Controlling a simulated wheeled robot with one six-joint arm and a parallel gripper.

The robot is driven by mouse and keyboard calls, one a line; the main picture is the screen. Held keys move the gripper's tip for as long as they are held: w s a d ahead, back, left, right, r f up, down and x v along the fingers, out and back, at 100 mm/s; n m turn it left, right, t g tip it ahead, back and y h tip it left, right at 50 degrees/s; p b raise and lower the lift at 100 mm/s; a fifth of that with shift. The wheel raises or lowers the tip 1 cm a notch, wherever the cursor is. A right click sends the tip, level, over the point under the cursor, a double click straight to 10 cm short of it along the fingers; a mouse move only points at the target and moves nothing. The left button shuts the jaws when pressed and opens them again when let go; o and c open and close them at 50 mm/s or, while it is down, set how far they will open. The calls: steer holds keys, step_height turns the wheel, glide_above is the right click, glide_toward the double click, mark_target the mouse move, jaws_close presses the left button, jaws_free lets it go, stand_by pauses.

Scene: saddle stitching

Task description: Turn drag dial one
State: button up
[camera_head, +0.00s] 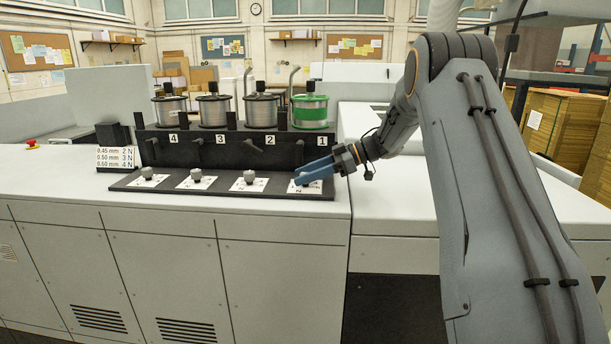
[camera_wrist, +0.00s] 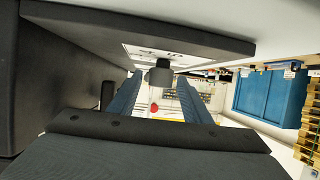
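Drag dial one is a small grey knob (camera_wrist: 159,75) on a white marked plate (camera_head: 305,188), at the right end of the black dial panel (camera_head: 230,192), below the label 1. In the head view the blue fingers of my gripper (camera_head: 301,176) cover most of the knob. In the wrist view my gripper (camera_wrist: 159,82) is open, with one finger on each side of the knob at the fingertips. A gap shows on both sides there. I cannot tell whether either finger touches it. The plate's markings are too small to read.
Three more dials (camera_head: 197,174) sit left along the panel. Behind stand spools numbered 4 to 1; spool one (camera_head: 309,110) is green, the others silver. A sign (camera_head: 116,158) lists 0.45 mm 2 N, 0.50 mm 3 N, 0.60 mm 4 N. A red button (camera_head: 31,143) is far left.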

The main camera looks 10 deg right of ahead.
steer(key=b+v, duration=0.3)
steer(key=v, duration=0.3)
steer(key=shift+d, duration=0.2)
steer(key=shift+s+d+r, duration=0.25)
steer(key=shift+d+r, duration=0.05)
steer(key=shift+d, duration=0.3)
